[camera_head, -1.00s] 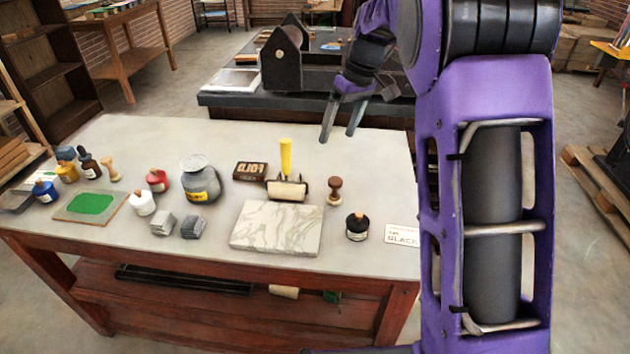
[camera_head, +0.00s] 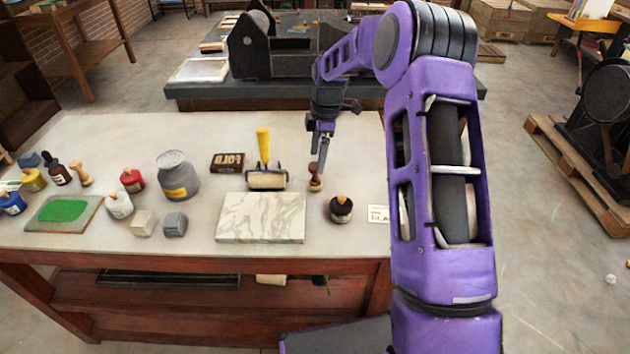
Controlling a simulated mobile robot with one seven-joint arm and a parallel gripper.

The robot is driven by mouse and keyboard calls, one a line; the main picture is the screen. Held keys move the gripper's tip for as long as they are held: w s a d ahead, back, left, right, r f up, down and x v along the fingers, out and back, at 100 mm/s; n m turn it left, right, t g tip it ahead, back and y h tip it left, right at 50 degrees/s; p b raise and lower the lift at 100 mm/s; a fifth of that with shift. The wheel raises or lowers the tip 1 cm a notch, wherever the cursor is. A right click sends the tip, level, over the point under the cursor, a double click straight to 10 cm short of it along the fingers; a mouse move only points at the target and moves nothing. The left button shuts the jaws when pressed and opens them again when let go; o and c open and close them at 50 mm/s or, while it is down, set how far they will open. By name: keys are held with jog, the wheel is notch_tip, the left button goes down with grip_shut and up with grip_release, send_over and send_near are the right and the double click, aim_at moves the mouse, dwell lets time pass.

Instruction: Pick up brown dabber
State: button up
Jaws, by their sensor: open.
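The brown dabber (camera_head: 315,184) stands upright on the pale tabletop, right of the yellow-handled roller, with a dark knob handle and a wider base. My gripper (camera_head: 322,160) points down over it, its fingers seen nearly edge-on. The fingertips overlap the dabber's top in the picture. I cannot tell whether they are around the handle or just behind it. The gripper is open and the dabber stands on the table.
The roller (camera_head: 266,178), a marble slab (camera_head: 262,218) and a black-labelled jar (camera_head: 341,210) stand close by. A grey can (camera_head: 177,178), a lettered block (camera_head: 227,163) and a paler dabber (camera_head: 80,174) are further left. A dark press table (camera_head: 210,90) is behind.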

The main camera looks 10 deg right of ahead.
aim_at(314, 180)
jog(key=f, duration=0.5)
jog(key=a+f, duration=0.1)
jog(key=f, duration=0.2)
jog(key=shift+w, duration=0.1)
jog(key=shift+r, duration=0.1)
grip_shut()
